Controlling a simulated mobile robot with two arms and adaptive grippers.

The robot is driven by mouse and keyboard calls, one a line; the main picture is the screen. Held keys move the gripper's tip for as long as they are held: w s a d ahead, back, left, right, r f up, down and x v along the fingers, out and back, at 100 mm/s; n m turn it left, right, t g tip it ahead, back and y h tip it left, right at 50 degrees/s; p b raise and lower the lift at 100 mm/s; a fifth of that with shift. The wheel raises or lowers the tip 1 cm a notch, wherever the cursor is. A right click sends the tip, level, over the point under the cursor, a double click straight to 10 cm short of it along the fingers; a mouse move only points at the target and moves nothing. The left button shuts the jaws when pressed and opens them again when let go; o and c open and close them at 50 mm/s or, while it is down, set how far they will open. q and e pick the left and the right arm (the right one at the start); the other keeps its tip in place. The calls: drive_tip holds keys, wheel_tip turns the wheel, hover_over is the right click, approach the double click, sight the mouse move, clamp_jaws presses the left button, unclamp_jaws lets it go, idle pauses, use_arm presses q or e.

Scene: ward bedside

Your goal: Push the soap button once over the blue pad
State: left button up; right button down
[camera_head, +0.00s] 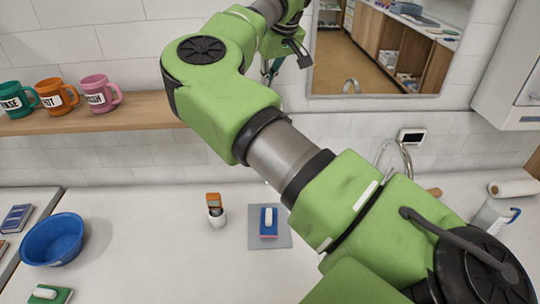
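A blue pad (268,230) with a white bar on top lies on a grey mat (284,240) on the counter. Left of it stands a small white holder with an orange top (214,209); I cannot tell whether this is the soap. A pale container with a blue hooked part (493,214) at the right is partly hidden by my arm. My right arm crosses from lower right to upper left and bends back. Dark parts at its far end, apparently my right gripper (287,57), are high before the wall, away from the pad; their opening is unclear. My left gripper is out of view.
A blue bowl (52,240) stands at the left, with a green pad (48,295) in front. Three mugs, green (14,100), orange (57,97) and pink (99,95), stand on a wooden shelf (150,109). A faucet (395,150) is partly behind my arm.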

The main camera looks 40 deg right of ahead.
wheel_tip(320, 180, up, 2)
drive_tip(key=shift+r+p, duration=0.1)
drive_tip(key=shift+p, duration=0.7)
wheel_tip(320, 180, up, 4)
drive_tip(key=shift+f, duration=0.1)
